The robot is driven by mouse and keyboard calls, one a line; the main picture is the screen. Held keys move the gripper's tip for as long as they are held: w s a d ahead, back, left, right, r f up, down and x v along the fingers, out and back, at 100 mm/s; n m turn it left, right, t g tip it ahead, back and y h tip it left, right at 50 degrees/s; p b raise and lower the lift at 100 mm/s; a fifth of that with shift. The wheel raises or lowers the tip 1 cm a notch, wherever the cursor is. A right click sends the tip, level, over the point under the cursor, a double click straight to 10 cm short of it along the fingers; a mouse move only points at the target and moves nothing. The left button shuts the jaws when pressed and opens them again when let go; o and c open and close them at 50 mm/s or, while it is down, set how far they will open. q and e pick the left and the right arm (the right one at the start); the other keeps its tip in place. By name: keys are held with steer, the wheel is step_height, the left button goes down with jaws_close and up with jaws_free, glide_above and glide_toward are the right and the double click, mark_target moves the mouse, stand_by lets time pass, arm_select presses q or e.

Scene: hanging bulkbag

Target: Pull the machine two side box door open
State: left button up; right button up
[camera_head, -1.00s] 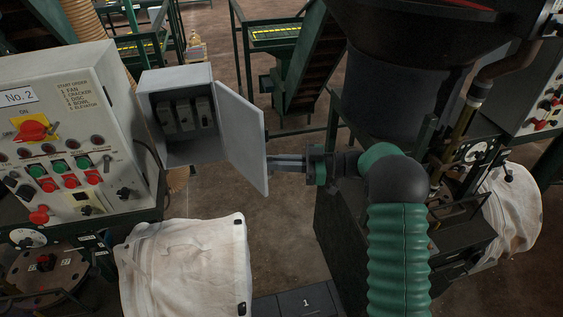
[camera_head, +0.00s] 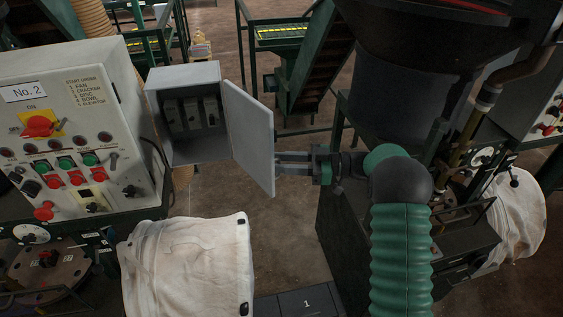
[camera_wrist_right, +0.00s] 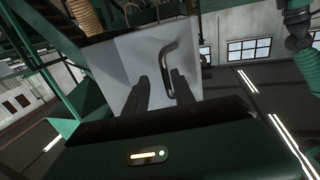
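The grey side box (camera_head: 182,76) of machine No. 2 stands beside the control panel in the head view. Its door (camera_head: 248,135) is swung well open toward the right, with switches showing inside. My right gripper (camera_head: 280,163) is at the door's outer face, near its free edge. In the right wrist view, the door (camera_wrist_right: 125,60) carries a curved metal handle (camera_wrist_right: 169,62). The fingers of my right gripper (camera_wrist_right: 168,72) are apart, with the handle's lower end near and between them. I cannot tell whether they touch it. My left gripper is not in view.
The control panel (camera_head: 60,130) is at the left. A white bulk bag (camera_head: 188,265) stands below the box, close under the door. A dark hopper machine (camera_head: 405,80) is at the right. Brown floor (camera_head: 285,225) is clear between bag and machine.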

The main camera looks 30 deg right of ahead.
steer(key=b+v, duration=0.2)
steer(key=v, duration=0.6)
steer(key=shift+b, duration=0.3)
steer(key=shift+a, duration=0.15)
